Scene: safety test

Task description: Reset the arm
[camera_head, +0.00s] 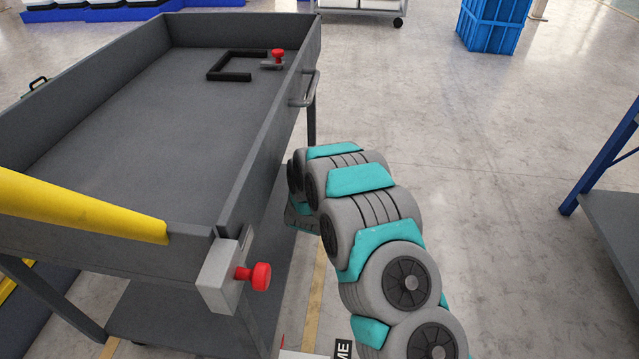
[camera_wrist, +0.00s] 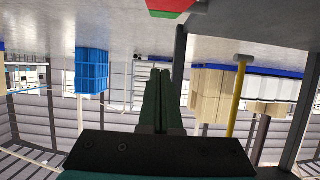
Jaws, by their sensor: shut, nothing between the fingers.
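My arm, with grey joints and teal covers, shows in the head view right of the grey cart and bends up and back toward the cart's right side. Its far end is beside the cart's side wall, and my gripper is hardly visible there. In the wrist view my gripper (camera_wrist: 160,78) points away from the camera, its two dark green fingers together with nothing between them. I cannot tell from these frames whether the arm touches the cart.
The grey cart (camera_head: 110,120) has raised walls, a side handle (camera_head: 305,90), a yellow bar (camera_head: 80,208) and a red knob (camera_head: 260,276) at its near corner. A blue crate (camera_head: 493,25) stands far back. A table (camera_head: 615,215) is at right. Floor between is clear.

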